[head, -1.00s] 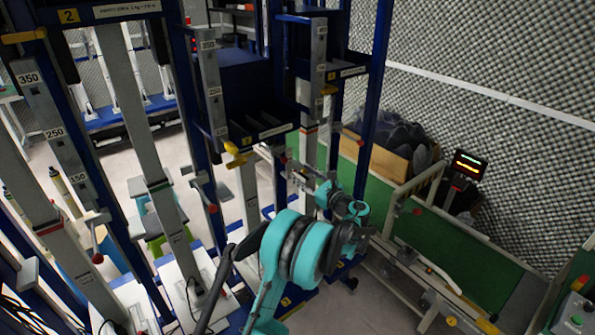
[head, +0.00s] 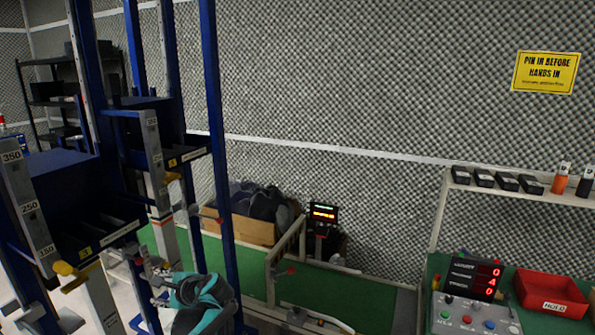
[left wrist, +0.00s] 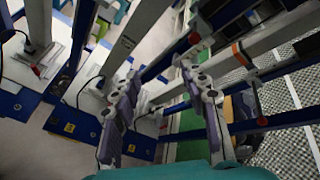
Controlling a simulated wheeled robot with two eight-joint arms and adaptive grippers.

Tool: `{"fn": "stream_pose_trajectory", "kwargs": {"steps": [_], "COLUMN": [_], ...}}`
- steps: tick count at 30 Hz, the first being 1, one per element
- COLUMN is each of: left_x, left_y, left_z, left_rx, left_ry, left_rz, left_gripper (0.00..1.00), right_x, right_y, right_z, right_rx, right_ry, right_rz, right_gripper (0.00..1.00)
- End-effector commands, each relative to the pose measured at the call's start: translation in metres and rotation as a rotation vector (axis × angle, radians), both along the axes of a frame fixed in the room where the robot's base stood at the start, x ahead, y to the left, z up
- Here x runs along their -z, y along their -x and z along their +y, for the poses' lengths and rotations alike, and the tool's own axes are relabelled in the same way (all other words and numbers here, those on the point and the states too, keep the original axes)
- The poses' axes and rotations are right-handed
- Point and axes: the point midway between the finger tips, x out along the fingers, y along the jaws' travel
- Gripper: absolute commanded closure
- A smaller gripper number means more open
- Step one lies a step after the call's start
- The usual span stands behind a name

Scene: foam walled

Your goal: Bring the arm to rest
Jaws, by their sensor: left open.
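My left arm, teal and black, shows at the bottom left of the head view. Its left gripper (head: 150,277) is partly hidden among the blue posts and grey columns there. In the left wrist view the two grey fingers of the left gripper (left wrist: 160,88) stand apart with nothing between them. Beyond the fingers are a blue crossbar and pale columns; I cannot tell how close they are. My right gripper is in neither view.
Blue frames with a grey scale column (head: 25,190) crowd the left. A wooden crate (head: 250,228) of dark items stands by the foam wall. At right are a red bin (head: 548,286), a counter display (head: 473,277) and a shelf (head: 520,192). A yellow sign (head: 546,72) hangs above.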

Motion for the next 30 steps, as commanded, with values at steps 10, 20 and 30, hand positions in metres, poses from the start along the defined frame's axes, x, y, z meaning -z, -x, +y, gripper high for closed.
{"fn": "stream_pose_trajectory", "kwargs": {"steps": [10,20,30], "left_x": [0.017,0.058,0.07], "left_y": [0.141,0.248,0.272], "left_z": [-0.085,-0.172,-0.196], "left_rx": [-0.208,-0.524,-0.635], "left_ry": [0.721,1.316,1.473], "left_rz": [-0.331,-0.523,-0.558], "left_gripper": [0.56,0.56,0.56], "right_x": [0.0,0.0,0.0], "right_y": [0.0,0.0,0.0], "right_z": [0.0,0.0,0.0], "right_rx": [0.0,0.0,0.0], "right_ry": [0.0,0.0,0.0], "right_rz": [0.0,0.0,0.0], "right_gripper": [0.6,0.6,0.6]}}
